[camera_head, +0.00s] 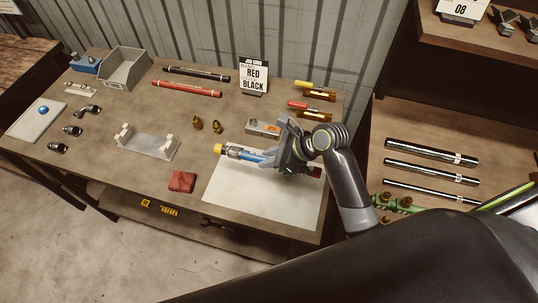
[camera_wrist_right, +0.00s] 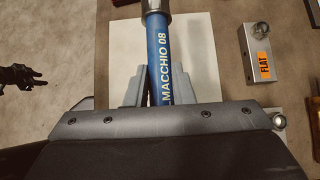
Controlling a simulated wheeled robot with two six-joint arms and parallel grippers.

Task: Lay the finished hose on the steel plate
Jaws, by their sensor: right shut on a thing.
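My right gripper (camera_head: 290,160) is shut around the blue hose (camera_head: 258,157) in the head view. The hose has a metal ferrule and a yellow tip at its left end; a dark red part shows past the gripper on the right. The wrist view shows the blue hose (camera_wrist_right: 161,50) between the fingers (camera_wrist_right: 153,92), with white lettering and a metal ferrule at the top. The pale steel plate (camera_head: 262,207) lies flat at the table's front right, beneath the hose. I cannot tell whether hose and plate touch.
A block with an orange label (camera_head: 263,128) stands behind the plate, with screwdrivers (camera_head: 313,92) farther back. A red cloth (camera_head: 182,181) lies left of the plate, and a grey cradle (camera_head: 147,143) stands beyond it. A job card (camera_head: 254,76) stands at the back.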

